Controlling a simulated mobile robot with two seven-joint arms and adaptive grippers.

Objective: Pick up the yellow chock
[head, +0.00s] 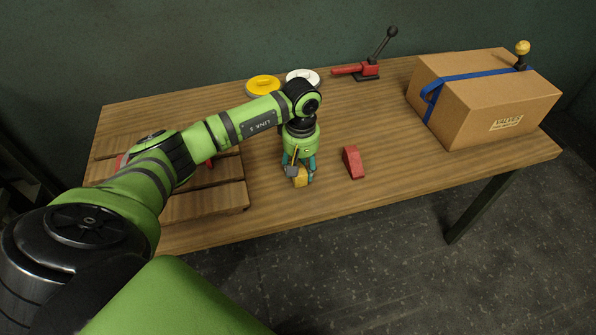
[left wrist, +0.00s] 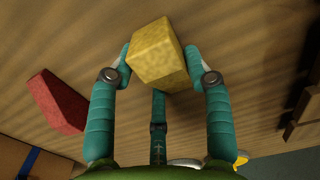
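The yellow chock (head: 300,177) is a small block at the tips of my left gripper (head: 299,172), near the front of the wooden table. In the left wrist view the yellow chock (left wrist: 160,55) sits between the teal fingers of my left gripper (left wrist: 160,62). A fingertip lies against it on each side and the third finger meets its lower edge, so the gripper looks shut on it. The chock is at or close to the tabletop; I cannot tell whether it touches. My right gripper is not in view.
A red chock (head: 353,162) lies just right of the gripper; it also shows in the left wrist view (left wrist: 58,100). A slatted wooden pallet (head: 205,203) is at left. Yellow (head: 263,86) and white (head: 303,77) discs, a red lever clamp (head: 360,70) and a strapped carton (head: 490,100) stand behind.

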